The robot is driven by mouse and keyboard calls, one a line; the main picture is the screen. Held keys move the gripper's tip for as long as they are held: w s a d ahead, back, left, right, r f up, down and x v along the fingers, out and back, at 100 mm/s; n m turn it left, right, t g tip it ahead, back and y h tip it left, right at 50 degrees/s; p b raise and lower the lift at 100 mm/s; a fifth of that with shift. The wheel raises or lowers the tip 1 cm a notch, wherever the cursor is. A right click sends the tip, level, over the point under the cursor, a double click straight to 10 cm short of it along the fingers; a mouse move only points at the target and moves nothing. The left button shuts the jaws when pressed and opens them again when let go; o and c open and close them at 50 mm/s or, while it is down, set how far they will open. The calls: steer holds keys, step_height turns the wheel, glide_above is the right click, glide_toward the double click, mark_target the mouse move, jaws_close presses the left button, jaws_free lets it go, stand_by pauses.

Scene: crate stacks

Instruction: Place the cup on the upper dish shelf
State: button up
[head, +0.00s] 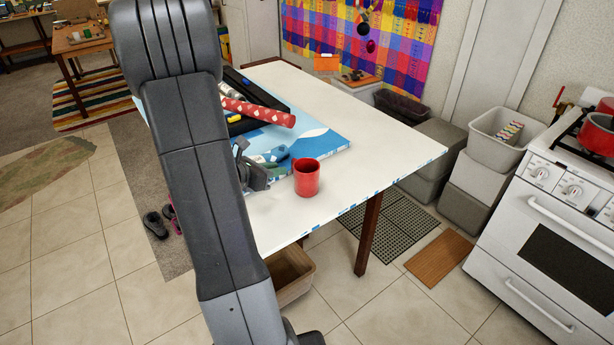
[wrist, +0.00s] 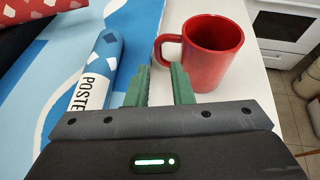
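A red cup (head: 307,178) stands upright on the white table (head: 390,150), near its front edge. In the wrist view the cup (wrist: 214,58) is just beyond my fingers and a little to the right, with its handle (wrist: 167,47) turned left. My gripper (head: 277,158) is left of the cup in the head view. In the wrist view its green fingers (wrist: 161,75) are apart with nothing visible held between them. The handle lies just past the gap between the fingertips; contact cannot be told. I cannot make out a dish shelf in either view.
A blue-white poster sheet (head: 325,141), a red patterned roll (head: 258,111) and a blue tube (wrist: 97,72) marked POSTE lie beside the gripper. A white stove (head: 550,235) with a red pot stands right. Grey crates (head: 480,190) stand behind. The table's right part is clear.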

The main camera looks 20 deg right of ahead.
mark_target(306, 171)
steer(key=shift+p+x, duration=0.45)
steer(key=shift+x, duration=0.45)
steer(key=shift+p+x, duration=0.75)
steer(key=shift+x, duration=1.25)
steer(key=shift+a+f, duration=0.1)
jaws_close()
